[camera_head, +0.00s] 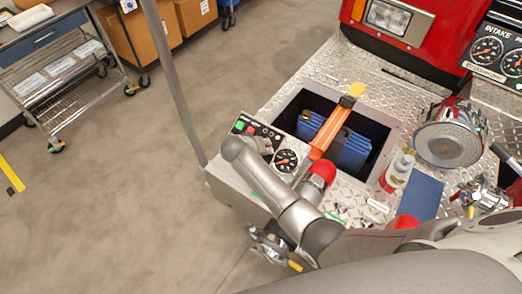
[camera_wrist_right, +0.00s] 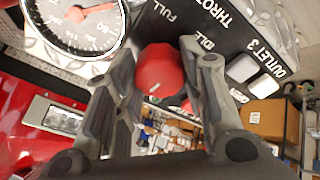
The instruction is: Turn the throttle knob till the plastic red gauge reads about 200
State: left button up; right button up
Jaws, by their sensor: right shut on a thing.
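The red throttle knob (camera_wrist_right: 160,72) sits on a dark panel marked THROTTLE, IDLE and FULL. My right gripper (camera_wrist_right: 158,75) is shut on it, a finger on each side. A round gauge (camera_wrist_right: 73,38) with a pale rim and red needle shows at the top left of the wrist view, partly cut off; I cannot make out its reading. My left gripper is not in view.
An open well (camera_head: 380,130) holds blue objects (camera_head: 354,152) under an orange strap (camera_head: 328,128). A large chrome fitting (camera_head: 449,140) and a blue sheet (camera_head: 419,195) lie to the right.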

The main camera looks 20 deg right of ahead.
jog(key=shift+m, duration=0.4)
jog(key=o, duration=1)
notch_tip(320, 180, up, 10)
jog(key=shift+f, duration=0.1)
dwell(0.3)
